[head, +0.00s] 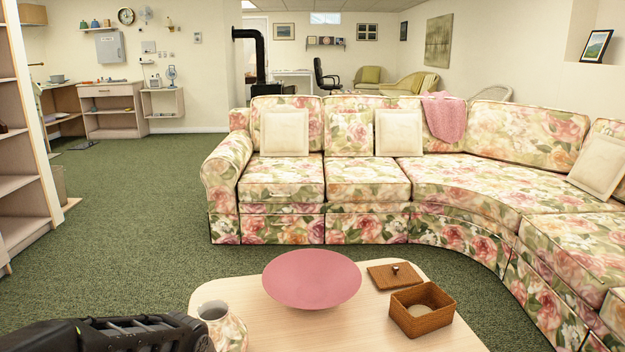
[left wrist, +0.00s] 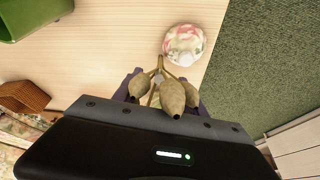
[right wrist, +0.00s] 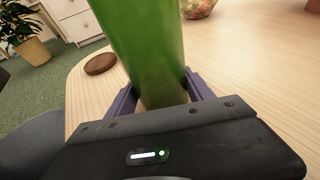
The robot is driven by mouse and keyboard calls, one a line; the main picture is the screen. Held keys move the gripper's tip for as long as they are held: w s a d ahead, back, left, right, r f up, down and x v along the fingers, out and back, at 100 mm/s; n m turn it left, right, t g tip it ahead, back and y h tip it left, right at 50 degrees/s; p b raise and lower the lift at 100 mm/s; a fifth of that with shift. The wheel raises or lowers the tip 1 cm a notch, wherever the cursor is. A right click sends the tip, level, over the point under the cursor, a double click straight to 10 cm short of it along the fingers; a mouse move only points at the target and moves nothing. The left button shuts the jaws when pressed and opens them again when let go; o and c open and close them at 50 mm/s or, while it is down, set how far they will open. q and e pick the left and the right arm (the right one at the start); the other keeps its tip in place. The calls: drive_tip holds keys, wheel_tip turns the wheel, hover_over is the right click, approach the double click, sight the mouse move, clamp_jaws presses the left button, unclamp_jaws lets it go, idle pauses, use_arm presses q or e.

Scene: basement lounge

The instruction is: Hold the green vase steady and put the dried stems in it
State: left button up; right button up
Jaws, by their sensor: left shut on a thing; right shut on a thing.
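My left gripper (left wrist: 162,86) is shut on the dried stems (left wrist: 172,98), whose pale brown pods stick out between the fingers toward the wrist camera. The stems' far ends are hard to make out. My right gripper (right wrist: 162,98) is shut on the green vase (right wrist: 147,42), with one finger on each side of its lower part. The vase looks slightly tilted in the right wrist view. A green open-topped shape at the upper left of the left wrist view looks like the same vase (left wrist: 38,14). The head view shows neither the green vase nor the stems.
A floral pot (head: 220,325) stands on the light wooden table (head: 265,330), beside my left arm. A pink dish (head: 311,278), a wicker box (head: 422,309) and its lid (head: 394,276) lie farther back. A brown round disc (right wrist: 100,64) lies near the table edge.

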drive_tip(key=o, duration=1.3)
drive_tip(key=shift+o, duration=0.2)
drive_tip(key=v, duration=1.2)
